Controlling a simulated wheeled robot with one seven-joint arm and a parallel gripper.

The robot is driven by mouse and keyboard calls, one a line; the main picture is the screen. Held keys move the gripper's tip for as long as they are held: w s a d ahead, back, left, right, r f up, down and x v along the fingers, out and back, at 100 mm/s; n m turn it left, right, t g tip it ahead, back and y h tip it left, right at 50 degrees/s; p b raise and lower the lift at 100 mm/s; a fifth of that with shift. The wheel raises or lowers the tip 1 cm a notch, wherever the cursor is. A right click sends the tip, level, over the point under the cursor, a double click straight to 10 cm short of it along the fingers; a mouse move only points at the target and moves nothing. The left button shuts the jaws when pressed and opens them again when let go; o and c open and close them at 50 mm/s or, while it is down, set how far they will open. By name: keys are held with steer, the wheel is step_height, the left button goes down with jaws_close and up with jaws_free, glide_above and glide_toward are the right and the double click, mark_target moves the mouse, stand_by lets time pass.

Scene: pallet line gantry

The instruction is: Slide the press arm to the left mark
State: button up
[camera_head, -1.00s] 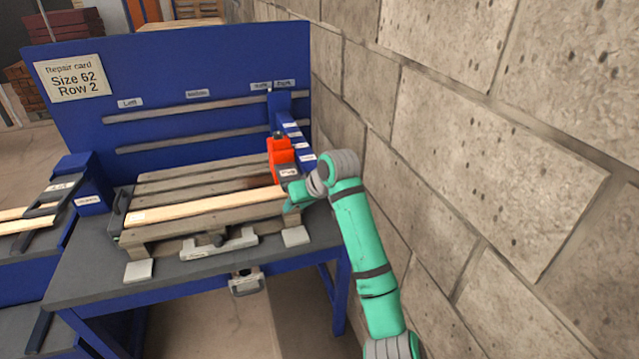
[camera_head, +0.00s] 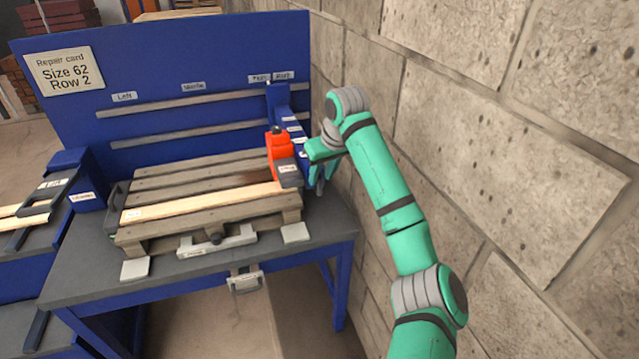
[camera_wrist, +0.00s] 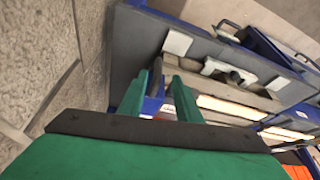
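The press arm (camera_head: 292,124) is a blue beam with white labels, reaching forward from the rails on the blue back panel. It stands at the far right, below the rightmost labels. Its orange-red press head (camera_head: 280,155) hangs over the pallet's right end. The left mark is the "Left" label (camera_head: 123,96) at the panel's upper left. My gripper (camera_head: 321,177) is just right of the press arm, beside the wall. In the wrist view, my gripper (camera_wrist: 166,84) has its fingers apart, with a blue part (camera_wrist: 154,103) showing between or beyond them. I cannot tell whether they touch it.
A wooden pallet (camera_head: 205,167) with one pale board (camera_head: 190,203) lies on the dark-topped bench. A clamp (camera_head: 217,241) is at its front. The stone wall (camera_head: 500,130) is close on the right. A repair card (camera_head: 64,80) reads "Size 62, Row 2".

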mark_target(321, 179)
steer(key=shift+x, duration=2.5)
steer(key=shift+w+d, duration=0.15)
steer(key=shift+w, duration=0.05)
jaws_close()
